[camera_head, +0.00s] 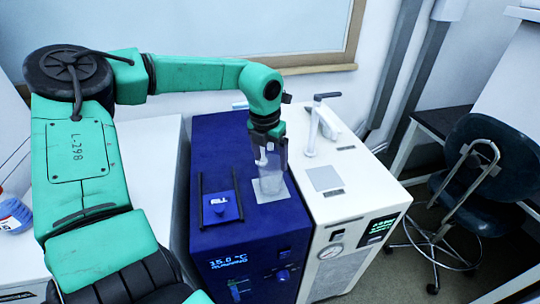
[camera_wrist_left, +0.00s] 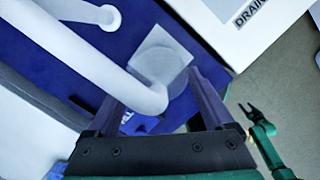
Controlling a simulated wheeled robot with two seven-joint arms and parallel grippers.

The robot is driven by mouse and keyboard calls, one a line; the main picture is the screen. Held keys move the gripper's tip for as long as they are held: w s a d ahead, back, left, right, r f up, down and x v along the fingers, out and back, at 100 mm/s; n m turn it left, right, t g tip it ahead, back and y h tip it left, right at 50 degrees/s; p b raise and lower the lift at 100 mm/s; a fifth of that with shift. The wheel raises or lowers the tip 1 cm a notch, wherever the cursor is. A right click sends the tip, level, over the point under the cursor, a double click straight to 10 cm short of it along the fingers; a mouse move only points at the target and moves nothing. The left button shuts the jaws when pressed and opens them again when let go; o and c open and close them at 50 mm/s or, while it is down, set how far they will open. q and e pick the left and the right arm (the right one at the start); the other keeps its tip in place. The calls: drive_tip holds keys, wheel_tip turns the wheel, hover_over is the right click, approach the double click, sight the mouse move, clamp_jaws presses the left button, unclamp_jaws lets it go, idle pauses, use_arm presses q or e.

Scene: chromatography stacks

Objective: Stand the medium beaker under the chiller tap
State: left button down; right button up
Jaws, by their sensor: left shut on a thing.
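The clear medium beaker (camera_head: 271,181) is upright at the pale square pad on top of the blue chiller (camera_head: 219,150). It is see-through, so I cannot tell whether its base touches the pad. My left gripper (camera_head: 270,152) is shut on it from above and behind. In the left wrist view, the two dark fingers (camera_wrist_left: 160,112) flank the faint beaker. The white chiller tap (camera_wrist_left: 85,55) crosses above the pad, its spout end between the fingers. My right gripper (camera_wrist_left: 249,111) shows small at the right of the wrist view, its jaws apart and empty.
A white unit with its own white tap (camera_head: 315,122) and a grey pad (camera_head: 325,178) stands right beside the chiller. A small blue block marked with letters (camera_head: 221,206) sits between dark rails on the chiller top. A dark chair (camera_head: 475,165) stands at right.

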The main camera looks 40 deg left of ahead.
use_arm(q)
drive_tip(key=shift+f, duration=0.55)
unclamp_jaws()
drive_tip(key=shift+r, duration=0.35)
wheel_tip(320, 180, up, 12)
drive_tip(key=s+b, duration=0.1)
drive_tip(key=shift+s+d+f, duration=0.15)
drive_tip(key=shift+s+f, duration=0.1)
drive_tip(key=shift+s, duration=0.15)
